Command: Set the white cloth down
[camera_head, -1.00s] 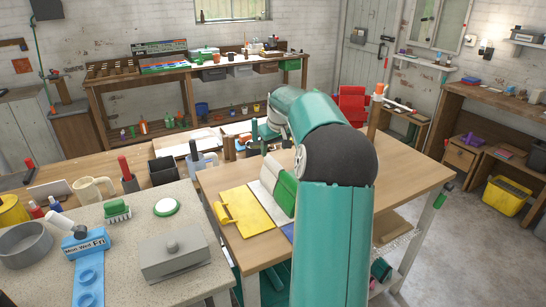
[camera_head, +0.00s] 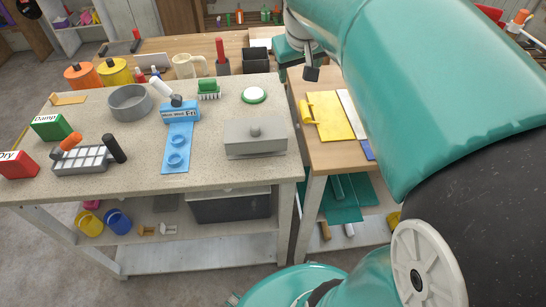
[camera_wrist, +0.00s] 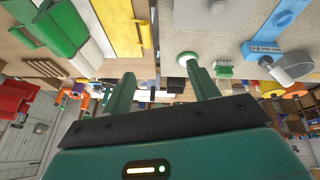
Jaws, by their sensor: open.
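A flat white strip (camera_head: 350,115), which looks like the white cloth, lies on the wooden table (camera_head: 330,158) between a yellow cloth (camera_head: 330,115) and a blue piece (camera_head: 368,149). My arm covers part of it. In the wrist view a white strip (camera_wrist: 90,28) also shows beside the yellow one (camera_wrist: 120,25), flat on the wood. My gripper (camera_wrist: 160,72) is open, its two fingers apart, with nothing visible between them. The strip lies left of the fingers in that tilted view, apart from them. In the head view my arm hides most of the gripper.
The speckled counter (camera_head: 90,110) at left holds a grey lidded box (camera_head: 255,140), a blue day-marked strip (camera_head: 178,145), a grey bowl (camera_head: 130,103), a green brush (camera_head: 208,90) and a round white-green dish (camera_head: 254,95). A mug (camera_head: 187,66) and tools stand behind. Bare counter surrounds the grey box.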

